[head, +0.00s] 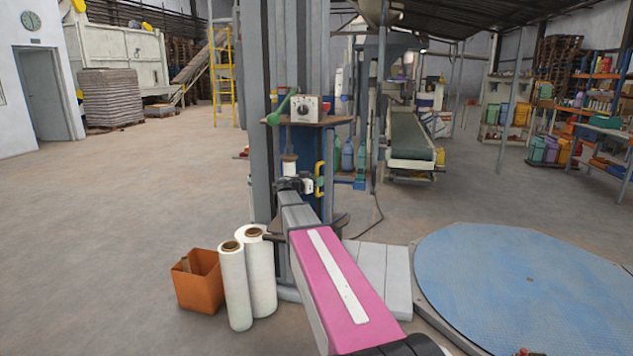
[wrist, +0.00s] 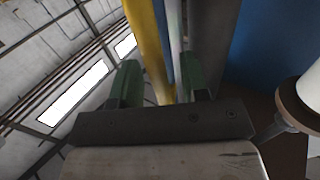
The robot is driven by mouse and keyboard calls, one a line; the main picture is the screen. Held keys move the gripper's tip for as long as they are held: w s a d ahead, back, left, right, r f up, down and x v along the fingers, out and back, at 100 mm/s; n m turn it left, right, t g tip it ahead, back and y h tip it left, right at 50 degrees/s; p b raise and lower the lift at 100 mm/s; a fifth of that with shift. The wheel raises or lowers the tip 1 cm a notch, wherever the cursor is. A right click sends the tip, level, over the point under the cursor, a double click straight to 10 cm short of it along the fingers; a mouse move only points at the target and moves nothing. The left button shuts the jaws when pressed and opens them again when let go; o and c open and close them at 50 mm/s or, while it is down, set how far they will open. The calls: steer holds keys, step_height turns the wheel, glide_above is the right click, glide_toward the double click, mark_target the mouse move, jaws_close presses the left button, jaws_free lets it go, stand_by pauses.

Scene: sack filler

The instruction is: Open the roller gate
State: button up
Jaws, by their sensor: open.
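I cannot tell for certain which part is the roller gate. A yellow upright handle (head: 320,180) stands on the blue side of the grey machine column in the head view. In the wrist view a yellow bar (wrist: 146,40) runs up between the two green fingers of my gripper (wrist: 162,78), close to the left finger. My gripper (head: 308,184) is open at the handle in the head view. I cannot tell whether a finger touches the bar. A blue panel (wrist: 252,45) lies to the right of the fingers. My wrist hides the lower part of the column.
A white roll (wrist: 306,92) on a holder is close on the right in the wrist view. A green lever (head: 276,116) and a dial box (head: 305,109) sit above. White film rolls (head: 235,290), an orange bin (head: 196,280) and a blue turntable (head: 530,290) stand on the floor.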

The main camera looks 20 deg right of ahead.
steer(key=shift+d, duration=0.1)
jaws_close()
steer(key=shift+s, duration=0.1)
